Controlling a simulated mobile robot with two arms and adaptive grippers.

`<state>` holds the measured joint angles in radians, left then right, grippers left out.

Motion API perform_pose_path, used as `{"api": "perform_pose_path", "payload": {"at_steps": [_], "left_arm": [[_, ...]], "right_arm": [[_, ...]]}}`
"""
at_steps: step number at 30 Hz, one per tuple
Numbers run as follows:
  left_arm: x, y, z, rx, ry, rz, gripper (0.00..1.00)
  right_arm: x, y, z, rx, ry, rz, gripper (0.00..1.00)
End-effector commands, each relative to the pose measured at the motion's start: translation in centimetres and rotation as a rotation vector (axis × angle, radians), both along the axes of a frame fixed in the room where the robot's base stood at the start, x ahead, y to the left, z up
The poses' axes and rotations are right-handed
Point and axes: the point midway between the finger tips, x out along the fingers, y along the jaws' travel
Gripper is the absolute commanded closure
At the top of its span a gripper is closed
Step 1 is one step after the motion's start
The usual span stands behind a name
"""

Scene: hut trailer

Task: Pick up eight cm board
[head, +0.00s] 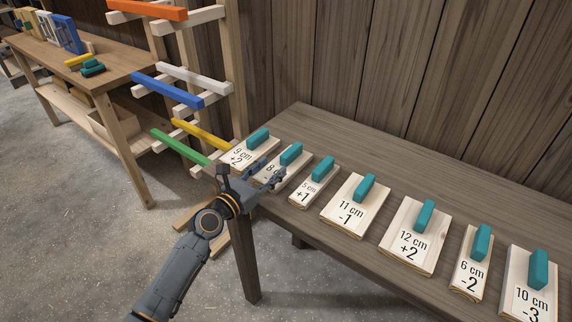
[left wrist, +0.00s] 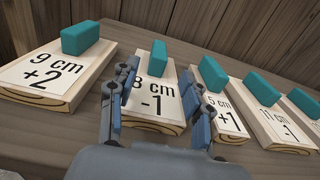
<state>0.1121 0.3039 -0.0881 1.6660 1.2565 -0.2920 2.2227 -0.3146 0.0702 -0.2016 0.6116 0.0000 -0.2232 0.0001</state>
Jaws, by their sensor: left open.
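The eight cm board is a pale wooden block with a white label and a teal handle (head: 291,154). It lies on the dark wooden bench, second from the left in the row, partly hidden by my left gripper in the head view. In the left wrist view the board (left wrist: 158,113) reads "8 cm -1", and its teal handle (left wrist: 157,58) stands at the far end. My left gripper (head: 276,174) is open and empty over the near part of this board. In the left wrist view its fingers (left wrist: 157,85) appear on either side of the board. My right gripper is not in view.
The 9 cm board (head: 241,159) lies to the left and the 5 cm board (head: 307,192) close to the right. Several more labelled boards continue rightward along the bench (head: 300,122). A rack of coloured bars (head: 165,92) stands left, and a plank wall rises behind.

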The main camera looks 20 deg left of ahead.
Motion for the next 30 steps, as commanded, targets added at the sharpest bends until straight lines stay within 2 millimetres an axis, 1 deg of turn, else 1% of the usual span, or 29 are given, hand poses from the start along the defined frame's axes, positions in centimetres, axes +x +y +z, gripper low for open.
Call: {"api": "perform_pose_path", "payload": {"at_steps": [5, 8, 12, 15, 23, 24, 29, 30], "left_arm": [[1.3, -0.5, 0.0, 0.000, -0.001, 0.000, 0.51], [2.8, -1.0, 0.1, -0.001, -0.002, 0.000, 0.51], [4.7, -1.6, 0.0, 0.000, -0.001, 0.001, 0.51], [5.4, -2.0, -0.1, 0.000, 0.000, 0.000, 0.51], [5.5, -2.0, 0.0, 0.000, 0.001, 0.000, 0.51], [5.5, -2.0, 0.0, 0.000, 0.001, 0.000, 0.59], [5.5, -2.0, 0.0, 0.001, 0.001, 0.000, 0.92], [5.5, -2.0, 0.0, 0.001, 0.001, 0.000, 1.00]], "right_arm": [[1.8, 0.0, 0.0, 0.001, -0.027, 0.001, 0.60], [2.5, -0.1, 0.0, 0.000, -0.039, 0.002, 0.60], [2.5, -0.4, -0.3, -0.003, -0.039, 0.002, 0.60], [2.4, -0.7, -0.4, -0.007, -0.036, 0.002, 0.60], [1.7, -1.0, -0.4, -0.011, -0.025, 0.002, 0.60], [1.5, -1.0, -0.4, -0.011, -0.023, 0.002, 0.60], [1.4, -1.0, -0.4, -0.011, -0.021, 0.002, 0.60], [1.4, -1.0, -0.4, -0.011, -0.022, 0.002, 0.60]]}}
